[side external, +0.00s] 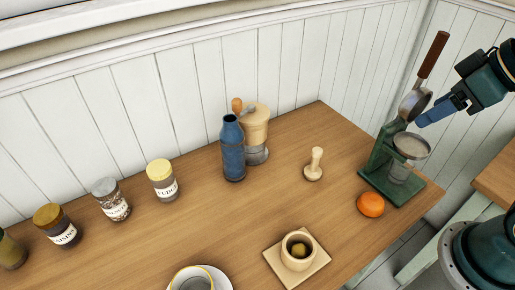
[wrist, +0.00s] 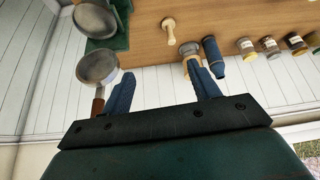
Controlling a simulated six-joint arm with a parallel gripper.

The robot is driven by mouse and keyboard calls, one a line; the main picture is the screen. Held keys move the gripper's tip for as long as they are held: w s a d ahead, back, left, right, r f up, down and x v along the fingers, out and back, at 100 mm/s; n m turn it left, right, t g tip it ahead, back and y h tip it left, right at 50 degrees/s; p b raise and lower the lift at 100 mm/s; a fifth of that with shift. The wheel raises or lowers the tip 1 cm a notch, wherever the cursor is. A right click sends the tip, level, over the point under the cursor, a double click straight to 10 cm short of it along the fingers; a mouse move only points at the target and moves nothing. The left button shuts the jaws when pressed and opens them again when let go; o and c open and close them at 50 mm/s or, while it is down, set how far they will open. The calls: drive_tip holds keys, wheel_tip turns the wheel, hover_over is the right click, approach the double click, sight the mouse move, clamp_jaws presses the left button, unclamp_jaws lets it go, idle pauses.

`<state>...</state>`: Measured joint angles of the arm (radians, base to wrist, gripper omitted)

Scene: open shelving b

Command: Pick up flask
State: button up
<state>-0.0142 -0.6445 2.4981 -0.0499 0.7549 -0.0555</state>
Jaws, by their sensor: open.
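The flask is a blue bottle (side external: 232,148) standing upright on the wooden counter, left of a wood-topped grinder, in the side external view. The flask also shows in the wrist view (wrist: 212,54), right of the grinder. My gripper (side external: 421,122) is at the upper right of the side external view, beside the green juicer press and well away from the flask. In the wrist view my gripper (wrist: 166,82) has its two blue fingers wide apart with nothing between them.
The green juicer press (side external: 378,170) with a raised lever stands close to my gripper. An orange (side external: 370,204), a wooden pestle (side external: 315,163), the grinder (side external: 255,130) and several jars (side external: 162,180) stand on the counter. A wooden cup (side external: 297,250) sits in front. The counter before the flask is clear.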

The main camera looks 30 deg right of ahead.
drive_tip(key=w+a+f+n+t+y, duration=0.25)
drive_tip(key=w+a+f, duration=0.35)
drive_tip(key=w+a, duration=0.3)
drive_tip(key=w+a+f+n+t+y, duration=0.1)
drive_tip(key=w+a+f+n+y, duration=0.3)
drive_tip(key=w+a+f, duration=0.45)
drive_tip(key=m+t, duration=0.2)
approach(243, 150)
drive_tip(key=shift+a, duration=0.1)
drive_tip(key=shift+h, duration=0.25)
drive_tip(key=shift+x, duration=4.2)
drive_tip(key=shift+x, duration=2.6)
